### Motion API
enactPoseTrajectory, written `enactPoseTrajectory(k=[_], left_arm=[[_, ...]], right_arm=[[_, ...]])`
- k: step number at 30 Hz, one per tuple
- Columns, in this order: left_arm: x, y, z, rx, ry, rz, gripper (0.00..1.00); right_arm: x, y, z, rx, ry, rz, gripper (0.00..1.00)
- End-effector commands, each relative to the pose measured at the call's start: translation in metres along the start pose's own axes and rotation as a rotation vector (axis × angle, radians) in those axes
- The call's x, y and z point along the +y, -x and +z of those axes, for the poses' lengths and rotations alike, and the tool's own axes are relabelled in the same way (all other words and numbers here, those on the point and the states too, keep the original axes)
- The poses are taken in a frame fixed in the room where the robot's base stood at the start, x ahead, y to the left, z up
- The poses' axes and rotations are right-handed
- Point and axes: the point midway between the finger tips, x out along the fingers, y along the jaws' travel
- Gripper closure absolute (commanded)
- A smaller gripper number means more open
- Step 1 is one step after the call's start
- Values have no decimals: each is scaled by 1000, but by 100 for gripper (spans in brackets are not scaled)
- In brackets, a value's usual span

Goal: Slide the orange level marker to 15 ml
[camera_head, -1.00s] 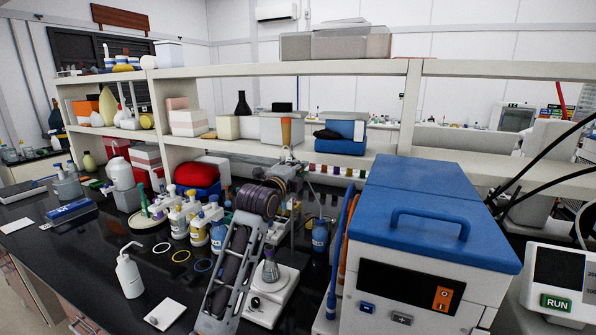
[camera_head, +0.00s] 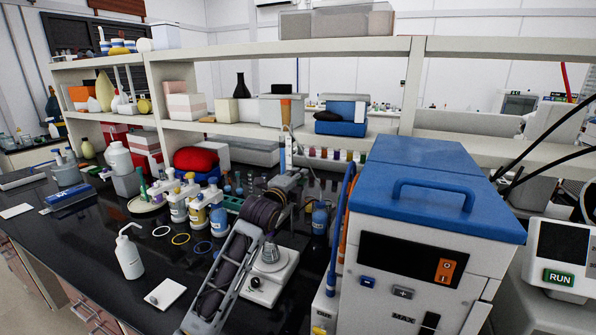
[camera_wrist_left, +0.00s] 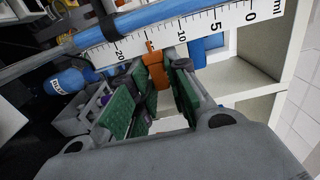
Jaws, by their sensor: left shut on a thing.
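In the left wrist view a white ml scale (camera_wrist_left: 200,34) runs slanted across the top, with 20, 10, 5 and 0 readable. The orange level marker (camera_wrist_left: 154,72) sits at its lower edge, about midway between 20 and 10, partly covering the label there. Its exact tick is hard to read. My left gripper (camera_wrist_left: 160,74) has its green-padded fingers on both sides of the marker, shut on it. In the head view my left gripper (camera_head: 291,180) is at the upright scale (camera_head: 289,153); the marker is not clear there. My right gripper is not in view.
A large blue-topped machine (camera_head: 425,200) stands right of my left arm. A blue bottle (camera_head: 320,217) and a white hotplate (camera_head: 268,275) are close to the arm. Several bottles, coloured rings and a wash bottle (camera_head: 129,255) stand left. A shelf (camera_head: 350,49) spans behind.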

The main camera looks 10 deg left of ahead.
Motion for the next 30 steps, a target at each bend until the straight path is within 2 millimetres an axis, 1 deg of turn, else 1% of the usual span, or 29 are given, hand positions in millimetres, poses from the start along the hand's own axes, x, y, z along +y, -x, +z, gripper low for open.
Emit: enactPoseTrajectory(k=[1, 3, 9, 10, 13, 14, 23, 30], left_arm=[[2, 0, 0, 0, 1, 1, 100], [2, 0, 0, 0, 1, 0, 100], [1, 0, 0, 0, 1, -1, 100], [0, 0, 0, 0, 1, -1, 79], [0, 0, 0, 0, 1, -1, 66], [0, 0, 0, 0, 1, -1, 64], [0, 0, 0, 0, 1, -1, 64], [0, 6, 0, 0, 0, -1, 64]], right_arm=[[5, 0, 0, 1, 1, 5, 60], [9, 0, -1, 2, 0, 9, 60], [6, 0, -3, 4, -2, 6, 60], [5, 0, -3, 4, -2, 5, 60], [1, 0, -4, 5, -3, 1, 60], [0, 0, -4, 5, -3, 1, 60], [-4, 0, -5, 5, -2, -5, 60], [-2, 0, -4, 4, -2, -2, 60]])
